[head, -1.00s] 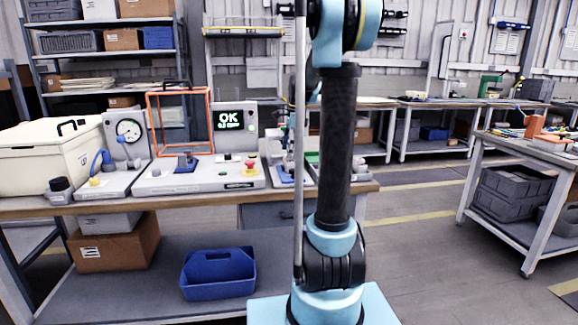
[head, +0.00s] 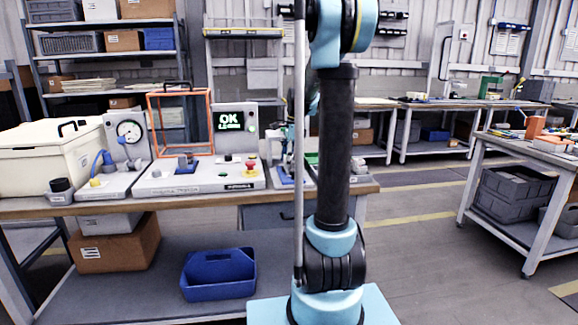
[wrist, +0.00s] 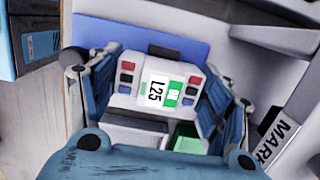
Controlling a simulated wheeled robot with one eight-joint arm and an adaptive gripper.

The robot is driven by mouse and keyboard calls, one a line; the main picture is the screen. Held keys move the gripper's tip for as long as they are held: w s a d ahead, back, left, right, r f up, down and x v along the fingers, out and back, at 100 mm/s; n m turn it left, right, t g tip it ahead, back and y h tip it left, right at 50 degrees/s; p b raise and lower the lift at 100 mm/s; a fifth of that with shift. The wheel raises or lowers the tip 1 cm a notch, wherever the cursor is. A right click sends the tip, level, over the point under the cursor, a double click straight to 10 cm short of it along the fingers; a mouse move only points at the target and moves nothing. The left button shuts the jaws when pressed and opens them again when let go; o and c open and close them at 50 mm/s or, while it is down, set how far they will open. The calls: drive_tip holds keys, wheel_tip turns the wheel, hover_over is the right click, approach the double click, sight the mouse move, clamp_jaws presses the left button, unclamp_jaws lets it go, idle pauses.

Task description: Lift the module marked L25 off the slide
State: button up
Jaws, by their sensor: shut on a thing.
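In the wrist view a light grey module (wrist: 130,82) shows a white label reading L25 and a green patch. Red, dark and blue squares sit along its two sides. My gripper (wrist: 158,80) has one blue-grey finger on each side of the module and is shut on it. A flat blue surface (wrist: 195,33) shows behind and beside the module. I cannot tell whether the module touches it. In the head view my arm hides the gripper, and I cannot make out the L25 module.
The head view shows a bench with an orange frame (head: 149,128), a station with a green OK display (head: 229,120), a dial gauge unit (head: 129,129) and a cream case (head: 40,165). A blue bin (head: 218,290) is on the lower shelf. Open floor lies to the right.

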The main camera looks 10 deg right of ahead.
wheel_tip(320, 180, up, 10)
idle(0.6)
